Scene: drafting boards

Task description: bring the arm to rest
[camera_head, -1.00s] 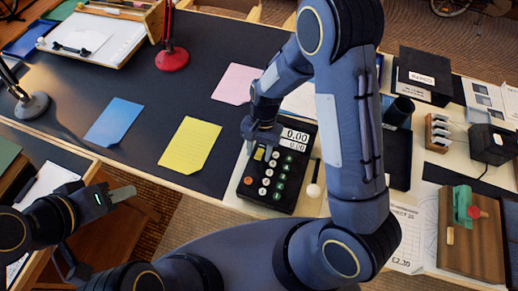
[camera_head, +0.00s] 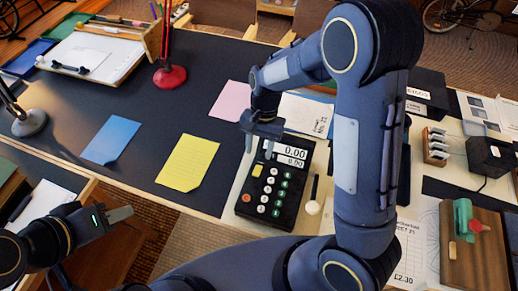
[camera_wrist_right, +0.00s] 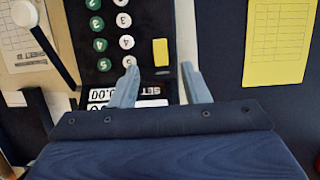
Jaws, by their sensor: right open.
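My right gripper (camera_head: 262,128) is above the far left corner of a black adding machine (camera_head: 283,205) with round keys and a display reading 0.00. In the right wrist view my right gripper (camera_wrist_right: 160,85) is open and empty, its fingers apart over the machine (camera_wrist_right: 98,62), beside its yellow key (camera_wrist_right: 160,52). My right arm (camera_head: 345,150) spans the right middle of the head view and hides part of the desk. My left gripper (camera_head: 118,215) is at the lower left, over the desk edge; its jaw state is unclear.
A yellow sheet (camera_head: 188,162), blue sheet (camera_head: 111,139) and pink sheet (camera_head: 230,101) lie on the dark desk. A red lamp base (camera_head: 169,77) and a grey lamp base (camera_head: 30,123) stand left. A green stamp-like device (camera_head: 463,218) sits right. The dark desk middle is mostly clear.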

